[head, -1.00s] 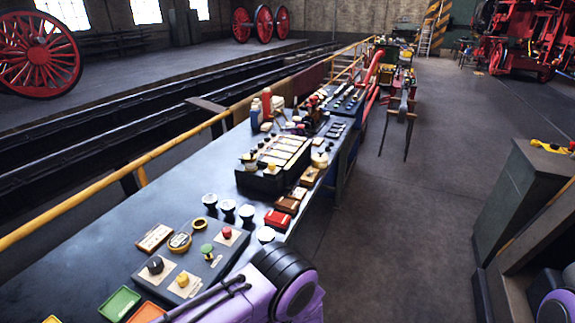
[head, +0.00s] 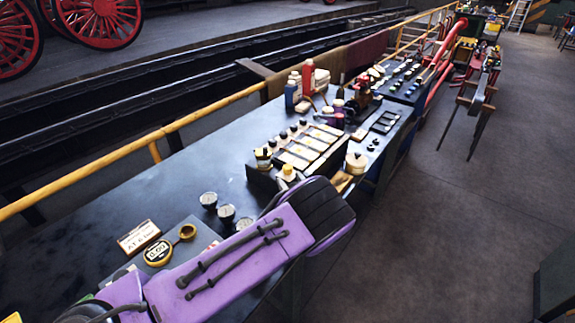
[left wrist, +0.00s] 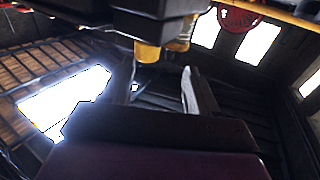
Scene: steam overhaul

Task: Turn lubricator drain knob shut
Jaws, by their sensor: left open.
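The lubricator (head: 318,142) is a dark block with pale panels on top and several small knobs along its edge, standing on the bench. The left wrist view seems upside down. It shows a dark block (left wrist: 155,25) with two yellow knobs (left wrist: 147,53) and a pale finger of my left gripper (left wrist: 162,85) close by. The gripper is open and holds nothing visible. My right gripper is out of view.
Red and blue bottles (head: 308,77) stand beyond the lubricator. Clear floor (head: 440,230) lies to the right.

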